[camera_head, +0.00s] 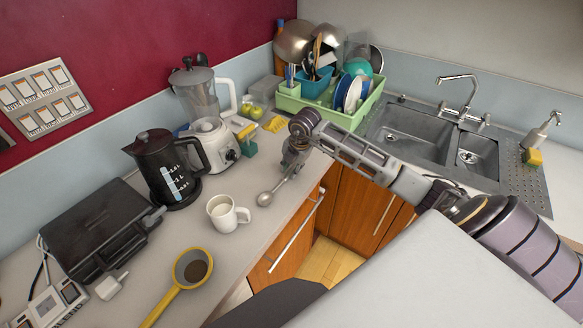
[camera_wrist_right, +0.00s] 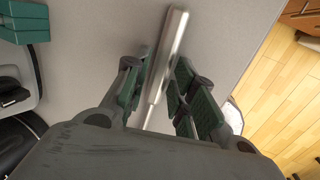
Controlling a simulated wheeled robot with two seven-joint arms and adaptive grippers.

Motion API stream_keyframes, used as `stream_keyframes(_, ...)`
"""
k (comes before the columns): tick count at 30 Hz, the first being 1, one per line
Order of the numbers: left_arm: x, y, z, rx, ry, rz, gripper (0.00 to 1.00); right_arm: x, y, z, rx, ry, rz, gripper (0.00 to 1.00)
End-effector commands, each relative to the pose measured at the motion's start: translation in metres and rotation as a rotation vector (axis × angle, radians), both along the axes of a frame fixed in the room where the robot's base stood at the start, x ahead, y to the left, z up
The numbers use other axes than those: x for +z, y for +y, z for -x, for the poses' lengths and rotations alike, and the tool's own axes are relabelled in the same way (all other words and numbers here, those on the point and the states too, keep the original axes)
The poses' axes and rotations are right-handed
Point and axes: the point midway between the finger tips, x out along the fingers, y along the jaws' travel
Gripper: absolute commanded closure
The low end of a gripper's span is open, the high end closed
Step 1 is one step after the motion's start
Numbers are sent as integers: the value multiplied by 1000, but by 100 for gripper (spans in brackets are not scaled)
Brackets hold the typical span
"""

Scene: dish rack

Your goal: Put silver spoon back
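The silver spoon (camera_head: 265,198) is on the counter side near the white mug, with its bowl toward the lower left and its handle running up to my right gripper (camera_head: 290,164). In the right wrist view, the spoon's handle (camera_wrist_right: 168,50) passes between the two green-padded fingers of my right gripper (camera_wrist_right: 160,82). The fingers are close on both sides of the handle, but I cannot tell whether both touch it. The bowl is hidden behind the gripper body in that view. My left gripper is not in view.
A green dish rack (camera_head: 335,116) with dishes and utensils stands at the back, beside the sink (camera_head: 415,135).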

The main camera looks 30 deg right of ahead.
Motion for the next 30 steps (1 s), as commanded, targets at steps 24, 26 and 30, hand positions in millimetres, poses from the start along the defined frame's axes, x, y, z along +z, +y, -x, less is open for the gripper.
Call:
stream_keyframes(24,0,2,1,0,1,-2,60,1,0,0,0,0,0,49)
stream_keyframes(26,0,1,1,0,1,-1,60,4,0,1,0,-1,0,49)
stream_keyframes(30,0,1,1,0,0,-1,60,13,-1,3,0,-2,0,49)
